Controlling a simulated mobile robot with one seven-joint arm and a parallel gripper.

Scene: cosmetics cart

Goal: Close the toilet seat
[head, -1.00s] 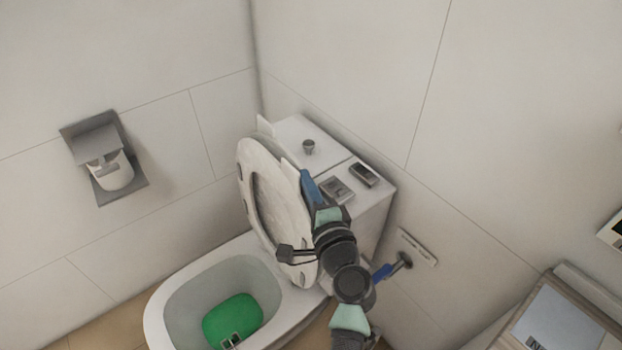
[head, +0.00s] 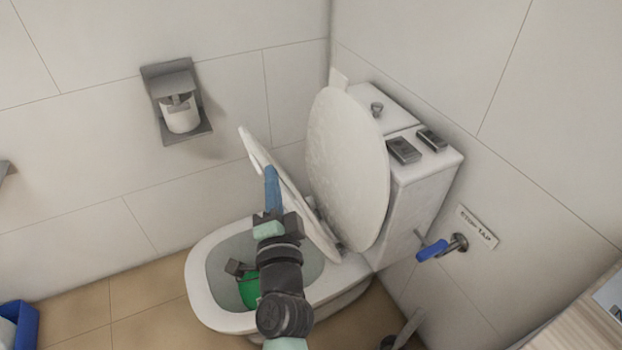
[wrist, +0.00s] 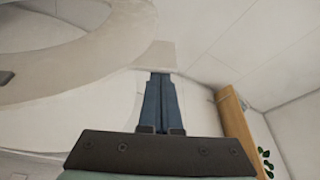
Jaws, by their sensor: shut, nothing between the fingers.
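The toilet seat (head: 297,195) is tilted partway over the bowl, its free edge raised and leaning away from the lid. The white lid (head: 347,165) stands upright against the cistern. The open bowl (head: 212,313) has green inside. My gripper (head: 271,172) is shut and empty, its blue fingers overlapping the middle of the raised seat in the head view. I cannot tell if they touch it. In the wrist view the shut fingers (wrist: 160,95) point away from the camera, with the seat's ring (wrist: 125,30) at upper left. My arm hides part of the bowl.
The cistern (head: 425,185) is behind the lid, with a blue-handled stop tap (head: 432,251) beside it. A paper holder (head: 172,80) is on the left wall. A wooden-edged surface (head: 575,305) is at lower right. Floor shows left of the bowl.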

